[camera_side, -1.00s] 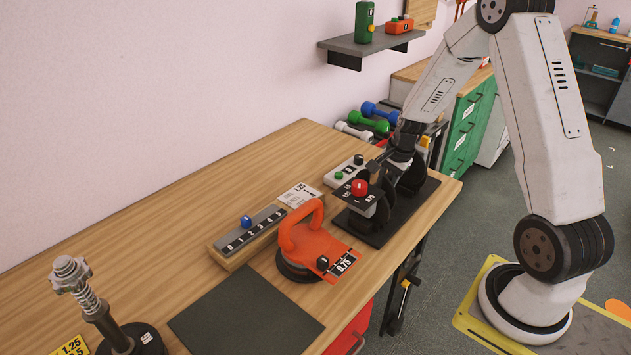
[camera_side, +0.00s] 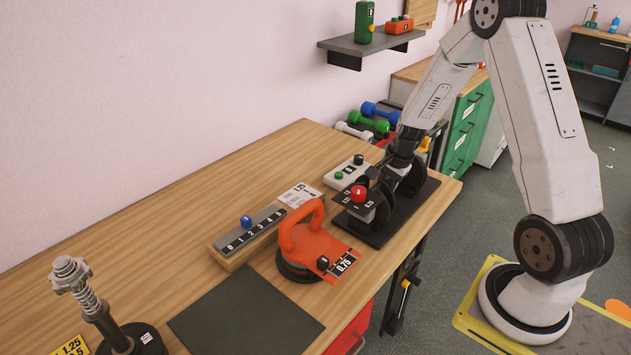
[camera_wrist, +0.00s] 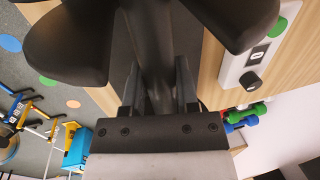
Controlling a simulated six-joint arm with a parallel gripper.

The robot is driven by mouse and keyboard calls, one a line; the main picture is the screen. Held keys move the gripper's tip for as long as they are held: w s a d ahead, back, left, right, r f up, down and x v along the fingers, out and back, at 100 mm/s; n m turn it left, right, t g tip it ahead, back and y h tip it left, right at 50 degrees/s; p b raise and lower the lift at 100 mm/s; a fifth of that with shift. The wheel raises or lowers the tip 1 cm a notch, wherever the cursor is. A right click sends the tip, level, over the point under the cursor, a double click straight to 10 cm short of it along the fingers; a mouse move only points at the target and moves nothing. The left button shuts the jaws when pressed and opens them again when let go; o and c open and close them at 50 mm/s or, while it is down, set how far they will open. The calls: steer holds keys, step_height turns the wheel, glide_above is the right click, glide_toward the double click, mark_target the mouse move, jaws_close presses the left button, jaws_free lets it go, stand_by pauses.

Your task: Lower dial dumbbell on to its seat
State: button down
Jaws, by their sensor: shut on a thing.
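The dial dumbbell has a dark rounded head (camera_side: 381,207) at its near end and another (camera_side: 413,178) at its far end. A numbered plate with a red knob (camera_side: 358,192) is at the near end. The dumbbell is right over the black flat seat (camera_side: 378,235); I cannot tell whether it touches. My gripper (camera_side: 396,174) is above the middle of the dumbbell. In the wrist view my gripper (camera_wrist: 158,90) is shut on the dark handle (camera_wrist: 155,45), with a head (camera_wrist: 68,42) on each side. The heads hide much of the seat.
An orange-handled disc (camera_side: 300,240), a numbered rail with a blue knob (camera_side: 247,232) and a grey control box (camera_side: 345,171) stand close to the left of the seat. A dark mat (camera_side: 245,312) lies in front. The table's right edge is near the seat.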

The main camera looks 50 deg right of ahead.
steer(key=shift+f, duration=0.35)
stand_by(0.3)
steer(key=shift+c, duration=1.4)
jaws_free()
steer(key=shift+s+f, duration=0.1)
steer(key=shift+f, duration=0.05)
steer(key=shift+r, duration=0.2)
steer(key=shift+v, duration=3.75)
